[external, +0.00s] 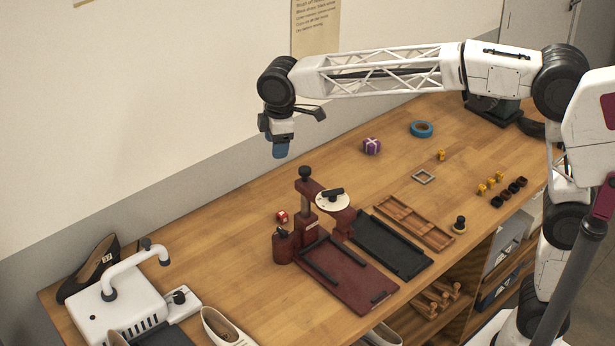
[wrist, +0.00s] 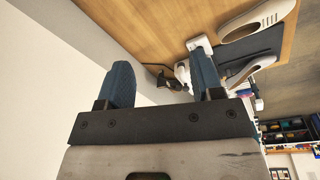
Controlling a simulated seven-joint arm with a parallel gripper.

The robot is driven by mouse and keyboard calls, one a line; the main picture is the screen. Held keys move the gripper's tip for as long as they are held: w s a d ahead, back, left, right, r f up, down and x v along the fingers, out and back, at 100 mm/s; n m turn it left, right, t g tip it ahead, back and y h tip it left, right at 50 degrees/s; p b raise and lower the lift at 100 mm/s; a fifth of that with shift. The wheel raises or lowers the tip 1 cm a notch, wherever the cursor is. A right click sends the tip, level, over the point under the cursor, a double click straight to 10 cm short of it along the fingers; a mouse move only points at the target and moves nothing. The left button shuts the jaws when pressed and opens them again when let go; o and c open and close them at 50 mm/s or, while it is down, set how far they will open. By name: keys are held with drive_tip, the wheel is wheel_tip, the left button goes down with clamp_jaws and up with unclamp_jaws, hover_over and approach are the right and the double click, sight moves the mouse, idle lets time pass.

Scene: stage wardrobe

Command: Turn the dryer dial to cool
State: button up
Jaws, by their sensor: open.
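The dryer looks to be the white vented box (external: 117,308) with a bent white pipe at the lower left of the external view. A dark round knob (external: 180,297) sticks out at its right side and may be the dial; its setting is too small to read. My gripper (external: 280,150) hangs in the air above the back of the table, well up and to the right of the dryer. In the wrist view my gripper (wrist: 161,62) has its two blue fingers apart with nothing between them. Part of the white dryer (wrist: 182,72) shows there, partly hidden behind the right finger.
A dark red press (external: 335,270) with a white disc on top stands mid-table, near my gripper. A black shoe (external: 88,270) and pale shoes (external: 225,328) lie around the dryer. A black tray (external: 392,246) and a wooden tray (external: 415,222) lie right of the press.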

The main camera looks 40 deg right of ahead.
drive_tip(key=w+a+f+n, duration=0.2)
drive_tip(key=a, duration=0.6)
drive_tip(key=w+a+f+n, duration=0.2)
drive_tip(key=a, duration=0.7)
drive_tip(key=n, duration=0.3)
hover_over(181, 293)
wheel_tip(181, 293, down, 5)
drive_tip(key=shift+g, duration=0.3)
wheel_tip(181, 293, down, 19)
drive_tip(key=shift+s+f, duration=0.1)
drive_tip(key=shift+s, duration=0.05)
drive_tip(key=shift+f, duration=0.2)
drive_tip(key=shift+f, duration=0.1)
drive_tip(key=shift+w+f, duration=0.2)
drive_tip(key=shift+f, duration=3.55)
drive_tip(key=c, duration=0.9)
